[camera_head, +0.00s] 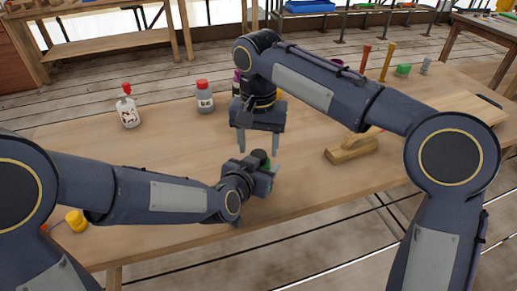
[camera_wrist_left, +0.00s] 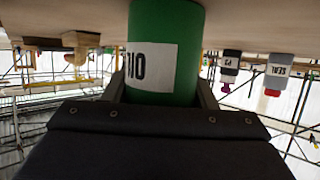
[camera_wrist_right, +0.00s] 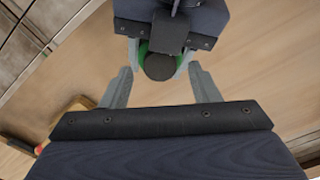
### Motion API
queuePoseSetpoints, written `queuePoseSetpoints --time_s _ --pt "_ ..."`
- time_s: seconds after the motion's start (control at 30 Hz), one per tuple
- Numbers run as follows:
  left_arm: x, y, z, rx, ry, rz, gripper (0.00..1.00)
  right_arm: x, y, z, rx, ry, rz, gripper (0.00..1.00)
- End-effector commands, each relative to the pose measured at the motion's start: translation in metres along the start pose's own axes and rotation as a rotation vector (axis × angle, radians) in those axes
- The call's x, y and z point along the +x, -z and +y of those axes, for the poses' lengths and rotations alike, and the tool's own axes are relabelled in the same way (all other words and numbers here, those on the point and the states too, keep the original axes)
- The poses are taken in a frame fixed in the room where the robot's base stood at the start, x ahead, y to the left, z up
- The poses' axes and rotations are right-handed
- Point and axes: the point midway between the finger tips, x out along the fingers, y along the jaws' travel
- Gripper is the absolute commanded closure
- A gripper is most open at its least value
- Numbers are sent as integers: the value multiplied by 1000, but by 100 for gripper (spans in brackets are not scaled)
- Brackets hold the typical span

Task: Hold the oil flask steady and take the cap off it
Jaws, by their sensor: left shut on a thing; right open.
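The oil flask is a green cylinder with a white OIL label, large in the left wrist view (camera_wrist_left: 165,50). My left gripper (camera_head: 262,180) is shut around its body, one finger on each side. The flask's dark round cap (camera_head: 260,156) faces up toward my right gripper; it also shows in the right wrist view (camera_wrist_right: 159,67), with green flask body (camera_wrist_right: 143,49) beside it. My right gripper (camera_head: 258,147) points down above the cap, open and empty. In the right wrist view the cap lies between its fingertips (camera_wrist_right: 162,76), apart from both.
A white bottle with a red cap (camera_head: 129,110), a grey SEAL bottle (camera_head: 205,100) and a purple-topped bottle (camera_head: 236,82) stand toward the back. A wooden float (camera_head: 352,149) lies to the right. A yellow object (camera_head: 76,220) is at the front left. The table (camera_head: 170,150) is clear around the flask.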

Motion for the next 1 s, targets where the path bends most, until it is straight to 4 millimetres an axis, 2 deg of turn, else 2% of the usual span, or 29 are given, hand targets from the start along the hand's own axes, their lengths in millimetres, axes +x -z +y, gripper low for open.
queuePoseSetpoints --time_s 0.1,0.2,0.27,0.57,0.67,1.0 --pt "0 0 0 0 0 0 100 -16 0 -1 -1 2 2 44" --pt "0 0 0 0 0 0 100 -22 0 0 0 0 1 44" --pt "0 0 0 0 0 0 100 -25 0 0 7 1 1 48" --pt "0 0 0 0 0 0 100 -56 0 -1 274 0 0 48" --pt "0 0 0 0 0 0 100 -51 0 0 297 -3 -1 48" --pt "0 0 0 0 0 0 100 0 0 1 293 -3 -2 48"
